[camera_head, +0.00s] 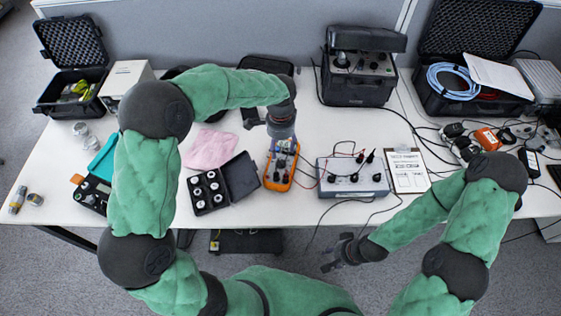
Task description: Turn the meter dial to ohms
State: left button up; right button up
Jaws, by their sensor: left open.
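An orange multimeter (279,181) lies on the white table near its front edge, with leads running right. I cannot tell whether a finger touches the dial, nor where the dial points. My right gripper (336,258) hangs in front of the table edge, low and away from the meter. It looks empty, its fingers small and dark.
A grey box with black knobs (353,179) stands right of the meter, a clipboard (407,171) beyond it. An open black case of round parts (207,191) sits close on the left. A pink cloth (211,149) lies behind that case. Cables cross the table front.

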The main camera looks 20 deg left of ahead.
aim_at(281, 161)
pick_arm(q)
notch_tip(281, 161, down, 9)
jog(key=b, duration=0.2)
jog(key=shift+r+b, duration=0.2)
jog(key=shift+b, duration=0.1)
jog(key=c, duration=1.1)
